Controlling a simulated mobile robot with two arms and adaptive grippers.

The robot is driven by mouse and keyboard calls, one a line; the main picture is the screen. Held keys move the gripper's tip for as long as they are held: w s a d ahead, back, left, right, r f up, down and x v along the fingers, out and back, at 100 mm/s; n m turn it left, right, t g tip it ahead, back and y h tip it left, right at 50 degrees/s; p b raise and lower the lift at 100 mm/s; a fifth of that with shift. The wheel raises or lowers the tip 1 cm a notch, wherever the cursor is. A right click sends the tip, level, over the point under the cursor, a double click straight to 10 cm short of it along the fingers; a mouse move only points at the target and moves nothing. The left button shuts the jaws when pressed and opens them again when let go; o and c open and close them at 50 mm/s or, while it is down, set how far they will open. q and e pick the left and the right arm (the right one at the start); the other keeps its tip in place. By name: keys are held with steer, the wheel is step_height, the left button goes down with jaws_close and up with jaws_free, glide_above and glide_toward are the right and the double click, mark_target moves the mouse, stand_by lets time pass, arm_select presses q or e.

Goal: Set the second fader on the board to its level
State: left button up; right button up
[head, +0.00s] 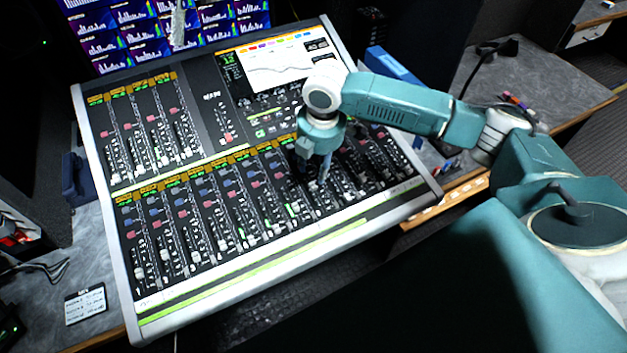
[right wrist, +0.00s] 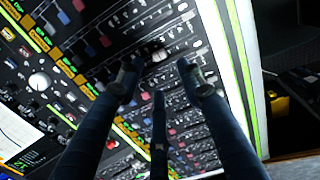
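The board (head: 106,222) is a large mixing console with a pale frame and rows of faders. In the head view, the second channel from the left in the lower row has a light fader cap (head: 166,256) near its lower end. My right gripper (head: 318,180) points down over the right half of the lower rows, well to the right of that cap. In the right wrist view, its dark fingers (right wrist: 160,76) are spread apart over the board, with a pale fader cap (right wrist: 160,55) showing between the tips. Contact cannot be told. My left gripper is out of view.
Monitors (head: 140,30) with coloured graphs stand behind the board. A lit display (head: 275,68) is at its top right. A side desk (head: 530,90) with pens is at right.

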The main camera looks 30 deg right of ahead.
mark_target(313, 185)
steer(key=f, duration=0.3)
steer(key=f+p, duration=0.1)
steer(key=f, duration=0.1)
steer(key=w+f, duration=0.1)
steer(key=f, duration=0.2)
steer(key=shift+w+f, duration=0.1)
steer(key=shift+f, duration=0.2)
jaws_close()
